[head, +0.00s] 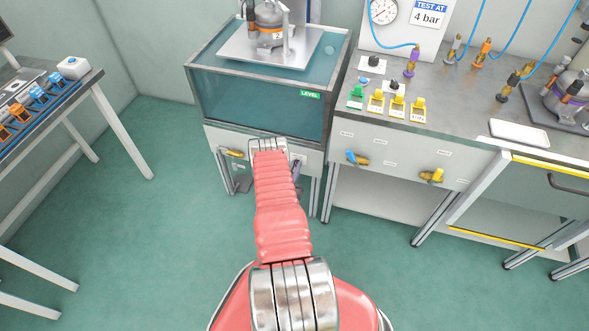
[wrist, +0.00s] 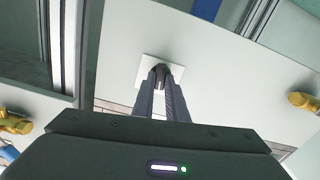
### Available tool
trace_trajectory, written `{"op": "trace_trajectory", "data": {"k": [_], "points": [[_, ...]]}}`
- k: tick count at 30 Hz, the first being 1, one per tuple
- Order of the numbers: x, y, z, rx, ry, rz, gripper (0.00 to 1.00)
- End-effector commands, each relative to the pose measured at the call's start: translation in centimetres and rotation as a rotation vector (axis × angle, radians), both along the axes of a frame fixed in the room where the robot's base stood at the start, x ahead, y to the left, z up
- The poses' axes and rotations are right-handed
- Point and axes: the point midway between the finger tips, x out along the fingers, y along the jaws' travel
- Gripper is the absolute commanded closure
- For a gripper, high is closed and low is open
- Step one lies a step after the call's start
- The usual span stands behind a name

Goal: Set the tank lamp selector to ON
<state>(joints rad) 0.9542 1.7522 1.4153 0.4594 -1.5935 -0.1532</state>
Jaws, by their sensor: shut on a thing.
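In the wrist view, a small dark selector knob (wrist: 161,70) sits on a square white plate (wrist: 146,68) on a pale panel. My gripper (wrist: 161,78) is shut on this knob, with a finger on each side of it. The fingers hide much of the knob, and I cannot read its setting or any label. In the head view, my arm reaches to the front panel under the water tank (head: 255,100) and hides the knob and the fingertips. The tank has a green LEVEL label.
A yellow valve handle (head: 232,153) is on the tank stand's panel, left of my arm. A blue-handled valve (head: 357,158) and a yellow one (head: 432,175) are on the bench front to the right. A table (head: 78,84) stands at the left. The green floor between is clear.

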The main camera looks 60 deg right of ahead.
Motion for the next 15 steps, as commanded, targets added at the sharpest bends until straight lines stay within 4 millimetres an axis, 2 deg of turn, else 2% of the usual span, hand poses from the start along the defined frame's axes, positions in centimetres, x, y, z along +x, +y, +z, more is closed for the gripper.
{"op": "trace_trajectory", "data": {"k": [15], "points": [[-0.27, -0.24, 0.05, 0.073, -0.468, -0.001, 1.0]]}}
